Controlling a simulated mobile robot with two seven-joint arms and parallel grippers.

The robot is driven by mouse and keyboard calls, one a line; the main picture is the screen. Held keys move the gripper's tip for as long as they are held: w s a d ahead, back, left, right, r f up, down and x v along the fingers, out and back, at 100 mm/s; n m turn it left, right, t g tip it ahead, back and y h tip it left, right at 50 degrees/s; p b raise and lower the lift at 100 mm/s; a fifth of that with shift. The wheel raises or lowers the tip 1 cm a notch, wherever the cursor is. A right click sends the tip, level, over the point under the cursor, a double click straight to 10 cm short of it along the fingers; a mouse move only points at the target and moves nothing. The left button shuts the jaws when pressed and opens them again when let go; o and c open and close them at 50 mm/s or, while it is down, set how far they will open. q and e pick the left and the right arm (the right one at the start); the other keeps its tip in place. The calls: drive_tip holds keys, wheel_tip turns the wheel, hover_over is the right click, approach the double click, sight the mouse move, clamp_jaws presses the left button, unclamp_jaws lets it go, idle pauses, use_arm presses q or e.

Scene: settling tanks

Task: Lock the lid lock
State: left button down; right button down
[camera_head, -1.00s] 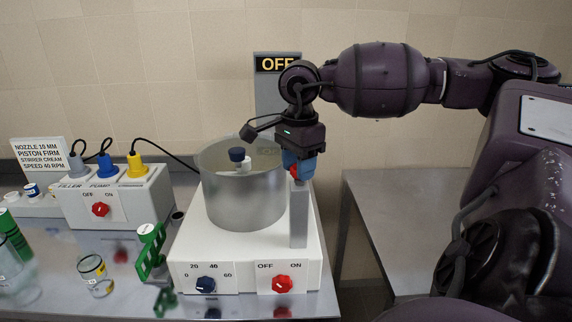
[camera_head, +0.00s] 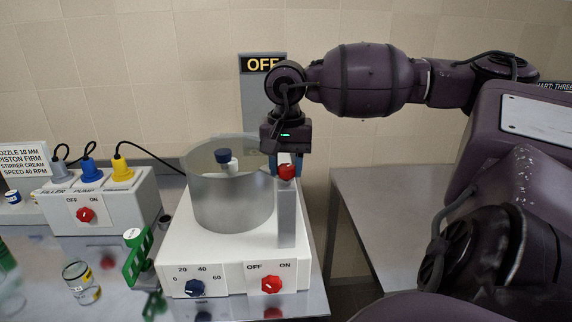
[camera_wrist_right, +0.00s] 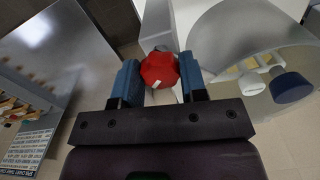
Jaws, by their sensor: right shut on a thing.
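The red lock knob (camera_head: 287,172) sits at the top of a grey post (camera_head: 287,215) beside the steel drum (camera_head: 232,185) on the white mixer base. My right gripper (camera_head: 283,163) points down from above, with its blue fingers at the knob. In the right wrist view the red knob (camera_wrist_right: 160,70) sits between the two blue fingers (camera_wrist_right: 159,80), shut on it. A short white mark shows on the knob's near edge. My left gripper is in neither view.
The base carries a blue speed dial (camera_head: 195,288) and a red OFF/ON knob (camera_head: 271,285). An OFF sign (camera_head: 262,64) stands behind. Left are a plug box (camera_head: 105,200), a green holder (camera_head: 138,258) and a glass jar (camera_head: 80,282). A bare steel table (camera_head: 400,210) lies right.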

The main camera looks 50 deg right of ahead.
sight(286, 167)
drive_tip(key=shift+n, duration=0.5)
drive_tip(key=c, duration=0.7)
unclamp_jaws()
drive_tip(key=shift+o, duration=0.2)
drive_tip(key=shift+r, duration=0.1)
wheel_tip(286, 167, up, 11)
drive_tip(key=shift+f, duration=0.2)
